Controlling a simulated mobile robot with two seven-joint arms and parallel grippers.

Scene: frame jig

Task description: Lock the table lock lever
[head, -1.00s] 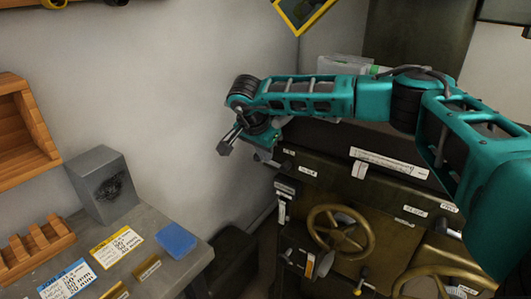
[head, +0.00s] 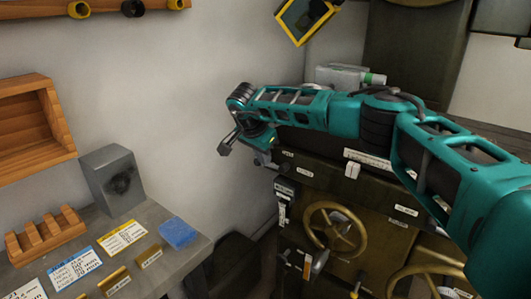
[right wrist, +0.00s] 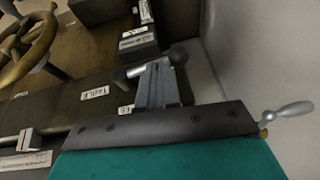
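In the right wrist view a lever with a dark ball knob (right wrist: 178,55) and a grey rod sits at the front edge of the machine table, next to a label reading TABLE (right wrist: 95,93). My right gripper (right wrist: 156,70) reaches toward it, its two grey fingers close together. The fingertips overlap the lever's rod in the picture; I cannot tell whether they touch it. My left gripper is not in view.
A crank handle (head: 226,147) sticks out at the table's left end, close beside my gripper; it also shows in the right wrist view (right wrist: 288,111). A brass handwheel (head: 335,229) is below the table front. A wall stands close on the left.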

